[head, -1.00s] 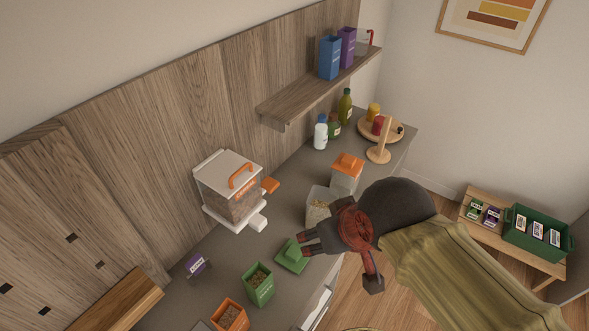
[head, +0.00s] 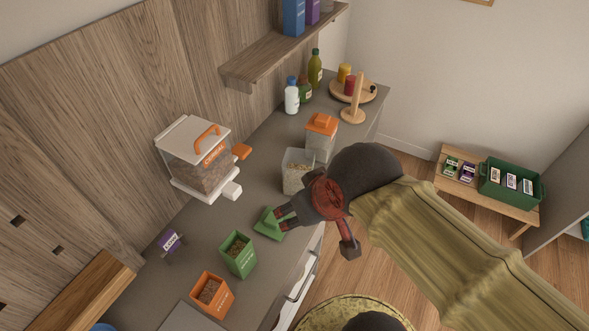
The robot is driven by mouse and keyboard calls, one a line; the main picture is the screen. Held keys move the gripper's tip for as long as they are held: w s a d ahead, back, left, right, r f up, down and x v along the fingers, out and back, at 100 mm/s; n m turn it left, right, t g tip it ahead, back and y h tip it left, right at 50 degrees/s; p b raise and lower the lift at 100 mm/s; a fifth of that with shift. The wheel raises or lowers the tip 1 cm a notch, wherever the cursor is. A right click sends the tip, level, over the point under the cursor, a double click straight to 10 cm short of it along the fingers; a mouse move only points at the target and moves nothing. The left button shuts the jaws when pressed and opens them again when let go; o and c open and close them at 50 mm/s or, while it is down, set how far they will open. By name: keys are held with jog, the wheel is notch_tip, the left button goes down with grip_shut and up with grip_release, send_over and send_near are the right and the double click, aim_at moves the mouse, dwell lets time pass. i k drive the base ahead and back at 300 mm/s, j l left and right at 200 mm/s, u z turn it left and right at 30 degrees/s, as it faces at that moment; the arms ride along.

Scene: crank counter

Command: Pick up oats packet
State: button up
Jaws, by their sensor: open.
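I cannot tell for sure which thing is the oats packet, as the labels are too small to read. An open green packet (head: 238,256) with brown flakes inside stands upright on the counter. A similar open orange packet (head: 211,294) stands in front of it. My gripper (head: 284,216) is open, low over the counter edge, with its fingertips by a green lid-like piece (head: 268,223). I cannot tell whether they touch. A clear open container (head: 297,173) with pale flakes stands just behind my gripper, which partly hides it.
A cereal dispenser (head: 197,160) stands at the wall, with a small purple packet (head: 170,240) to its front left. An orange-lidded jar (head: 320,136) and bottles (head: 292,96) stand farther back. A bench (head: 520,212) at right holds a green crate (head: 490,184) and small packets.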

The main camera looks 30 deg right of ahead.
aim_at(237, 252)
jog(key=k+l+u, duration=0.25)
jog(key=u, duration=0.15)
jog(key=k+l+u, duration=0.2)
jog(key=u, duration=0.15)
jog(key=k+l+u, duration=0.1)
jog(key=k+u, duration=0.3)
jog(key=i, duration=0.1)
